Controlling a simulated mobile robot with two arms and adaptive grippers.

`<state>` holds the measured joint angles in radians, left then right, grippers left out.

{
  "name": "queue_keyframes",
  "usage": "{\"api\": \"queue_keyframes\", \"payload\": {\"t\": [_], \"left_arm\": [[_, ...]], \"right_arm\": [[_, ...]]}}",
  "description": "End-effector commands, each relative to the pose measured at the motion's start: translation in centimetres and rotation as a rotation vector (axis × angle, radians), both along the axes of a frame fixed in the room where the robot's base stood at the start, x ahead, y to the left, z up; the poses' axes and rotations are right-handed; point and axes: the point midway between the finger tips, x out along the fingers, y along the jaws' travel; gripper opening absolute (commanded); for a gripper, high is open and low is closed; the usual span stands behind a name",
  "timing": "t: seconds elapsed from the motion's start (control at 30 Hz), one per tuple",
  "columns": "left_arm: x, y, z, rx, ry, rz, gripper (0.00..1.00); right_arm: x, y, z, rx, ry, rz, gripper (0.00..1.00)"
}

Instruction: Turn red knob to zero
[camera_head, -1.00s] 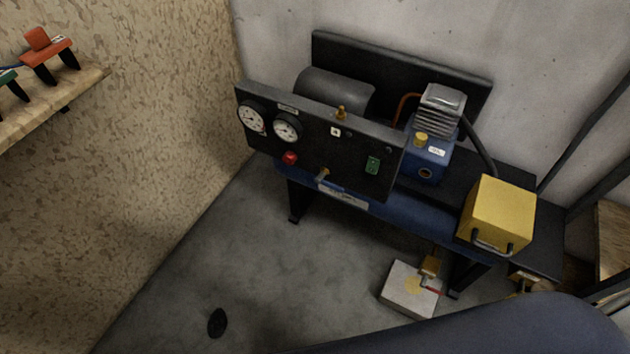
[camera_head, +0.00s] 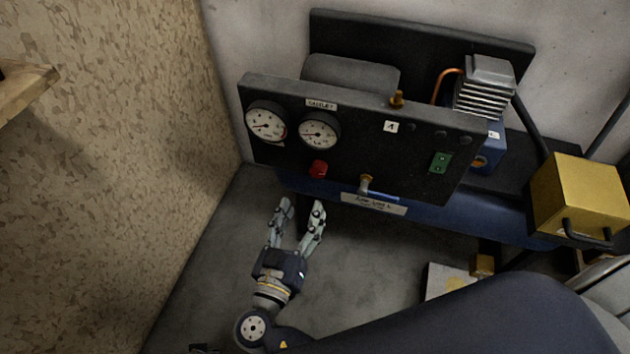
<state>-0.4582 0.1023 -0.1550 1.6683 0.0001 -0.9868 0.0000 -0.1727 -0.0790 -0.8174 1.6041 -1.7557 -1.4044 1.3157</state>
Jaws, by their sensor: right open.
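The red knob (camera_head: 318,169) sticks out of the black panel (camera_head: 350,170) of the compressor, below the right one of two gauges. My right gripper (camera_head: 301,208) is below and slightly left of the knob, fingers pointing up toward the panel. Its fingers are spread apart with nothing between them, and it does not touch the knob. My left gripper is not in view.
A brass valve with a blue handle (camera_head: 382,194) sits right of the knob, above a labelled plate (camera_head: 374,204). A green switch (camera_head: 440,162) is further right. A yellow box (camera_head: 580,195) stands at the right. A chipboard wall (camera_head: 110,180) is on the left.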

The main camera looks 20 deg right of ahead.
Motion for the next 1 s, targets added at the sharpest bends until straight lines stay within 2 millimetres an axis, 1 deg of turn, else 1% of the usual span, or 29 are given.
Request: {"api": "queue_keyframes", "payload": {"t": [0.17,0.4,0.53,0.7,0.97,1.0], "left_arm": [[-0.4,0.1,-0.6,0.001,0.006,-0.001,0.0],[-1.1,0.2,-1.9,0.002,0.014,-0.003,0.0],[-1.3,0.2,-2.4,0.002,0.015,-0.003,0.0],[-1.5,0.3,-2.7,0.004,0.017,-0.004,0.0],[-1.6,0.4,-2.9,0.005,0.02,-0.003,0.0],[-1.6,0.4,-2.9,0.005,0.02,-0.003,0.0]], "right_arm": [[2.2,-1.6,0.3,-0.002,-0.005,-0.001,0.51],[6.0,-4.1,0.2,-0.003,-0.001,0.0,0.51],[7.5,-5.1,0.1,-0.003,0.001,0.0,0.51],[8.5,-5.7,0.0,-0.002,0.001,0.001,0.51],[8.6,-5.8,0.0,-0.002,0.003,0.001,0.51],[8.6,-5.8,0.0,-0.002,0.003,0.001,0.49]]}}
